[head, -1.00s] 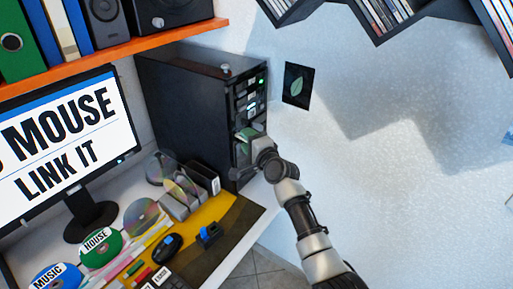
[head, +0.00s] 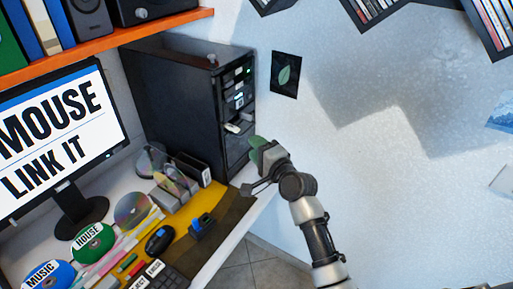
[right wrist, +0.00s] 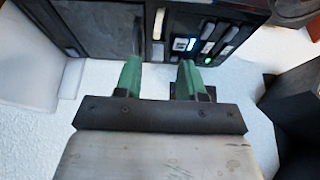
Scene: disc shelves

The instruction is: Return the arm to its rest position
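My right arm comes in from the lower right in the head view. Its gripper (head: 254,160) is in front of the black computer tower (head: 178,100), near the lower part of the tower's front. In the right wrist view the two green fingers of the right gripper (right wrist: 160,78) stand apart with nothing between them. The tower front (right wrist: 95,35), with lit buttons, lies beyond the fingertips. My left gripper does not show.
A desk holds a monitor (head: 62,130), labelled discs such as the HOUSE disc (head: 92,243), a disc rack and a mouse (head: 160,239). An orange shelf (head: 110,45) hangs above. Wall shelves are at the upper right. The wall right of the tower is mostly open.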

